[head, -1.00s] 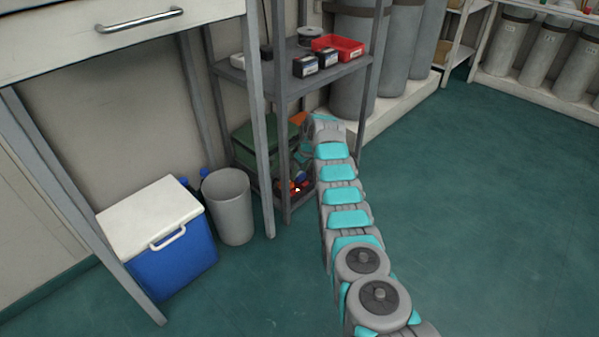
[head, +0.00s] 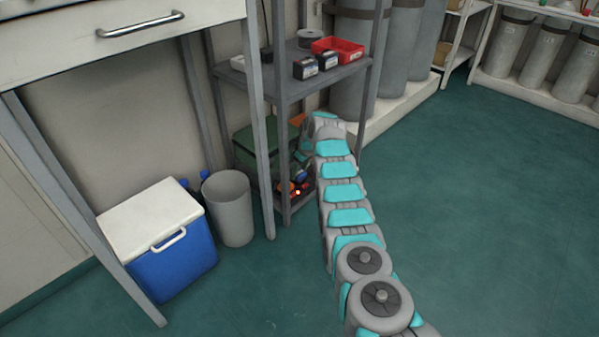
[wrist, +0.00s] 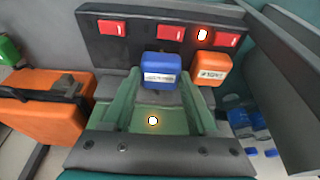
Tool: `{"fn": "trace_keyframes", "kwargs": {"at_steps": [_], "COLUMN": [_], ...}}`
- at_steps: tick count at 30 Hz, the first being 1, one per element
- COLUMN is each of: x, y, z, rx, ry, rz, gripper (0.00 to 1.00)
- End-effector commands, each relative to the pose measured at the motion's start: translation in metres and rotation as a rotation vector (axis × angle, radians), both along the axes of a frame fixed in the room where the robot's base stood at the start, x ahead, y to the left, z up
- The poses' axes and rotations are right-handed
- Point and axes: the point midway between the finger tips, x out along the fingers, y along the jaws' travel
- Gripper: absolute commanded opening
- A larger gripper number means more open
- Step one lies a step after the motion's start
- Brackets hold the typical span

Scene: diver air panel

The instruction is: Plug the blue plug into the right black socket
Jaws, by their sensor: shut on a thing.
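In the wrist view, my gripper (wrist: 164,94) reaches up from the bottom edge with one finger on each side of the blue plug (wrist: 160,70). It is shut on this plug, which has a white label facing me. The plug is in front of the dark panel (wrist: 140,50), below the middle red part. The black sockets are hidden or too dark to make out, and I cannot tell whether the plug touches one. An orange plug (wrist: 212,69) with a white label sits just right of it. In the head view, my arm mostly hides the gripper at the lower shelf.
Red parts (wrist: 112,27) line the panel top, near a glowing lamp (wrist: 202,34). An orange case (wrist: 45,105) stands close on the left and blue-capped bottles (wrist: 258,118) on the right. The shelf rack's post (head: 281,150) is left of my arm. Floor to the right is clear.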

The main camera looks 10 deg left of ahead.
Motion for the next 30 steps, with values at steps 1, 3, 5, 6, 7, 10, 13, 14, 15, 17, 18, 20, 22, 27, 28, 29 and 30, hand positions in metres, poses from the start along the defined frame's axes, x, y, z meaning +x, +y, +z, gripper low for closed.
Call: {"fn": "trace_keyframes", "kwargs": {"at_steps": [1, 3, 5, 6, 7, 10, 13, 14, 15, 17, 18, 20, 22, 27, 28, 29, 30], "x": [0.000, 0.000, 0.000, 0.000, 0.000, 0.000, 0.000, 0.000, 0.000, 0.000, 0.000, 0.000, 0.000, 0.000, 0.000, 0.000, 0.000], "y": [0.000, 0.000, 0.000, 0.000, 0.000, 0.000, 0.000, 0.000, 0.000, 0.000, 0.000, 0.000, 0.000, 0.000, 0.000, 0.000, 0.000], "z": [0.002, 0.004, 0.005, 0.006, 0.007, 0.010, 0.013, 0.013, 0.015, 0.016, 0.018, 0.019, 0.021, 0.021, 0.021, 0.021, 0.021], "rx": [0.000, 0.000, 0.000, 0.000, 0.000, 0.000, 0.000, 0.000, 0.000, 0.001, 0.001, 0.001, 0.001, 0.001, 0.001, 0.001, 0.001], "ry": [0.000, 0.000, 0.000, 0.000, 0.000, 0.000, 0.000, 0.000, 0.000, -0.001, -0.001, -0.001, -0.001, -0.001, -0.001, -0.001, -0.001], "rz": [0.000, 0.000, 0.000, 0.000, 0.000, 0.000, 0.000, 0.000, 0.000, 0.001, 0.001, 0.001, 0.001, 0.001, 0.001, 0.001, 0.001], "gripper": [0.00, 0.00, 0.00, 0.00, 0.00, 0.00, 0.00, 0.00, 0.00, 0.00, 0.00, 0.00, 0.00, 0.00, 0.00, 0.00, 0.00]}}
